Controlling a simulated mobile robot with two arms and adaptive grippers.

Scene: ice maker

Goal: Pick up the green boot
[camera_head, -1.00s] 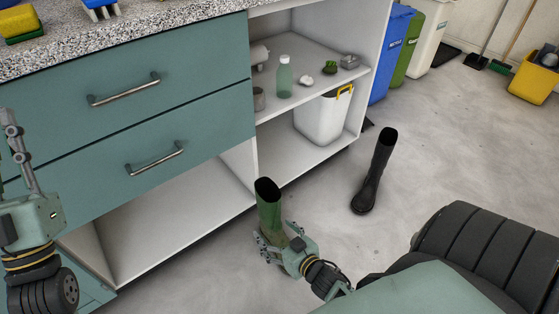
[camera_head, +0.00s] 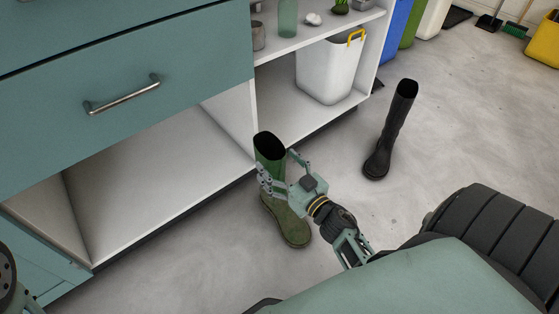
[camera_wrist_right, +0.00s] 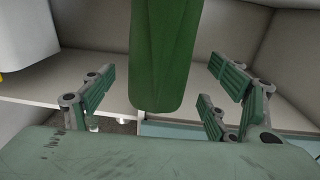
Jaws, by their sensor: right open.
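The green boot (camera_head: 286,224) stands upright on the floor in front of the cabinet, its dark opening facing up. My right gripper (camera_head: 281,172) is open at the boot's shaft, with fingers on both sides of it. In the right wrist view the green shaft (camera_wrist_right: 162,45) hangs down the picture between the spread fingers of the gripper (camera_wrist_right: 160,98), with gaps visible on both sides. My left gripper is out of view; only a piece of my left arm shows at the lower left edge.
A black boot (camera_head: 391,130) stands on the floor to the right. The cabinet (camera_head: 150,200) with teal drawers and open white shelves is close behind the green boot. A white bin (camera_head: 328,68) stands on the lower shelf. The floor between the boots is clear.

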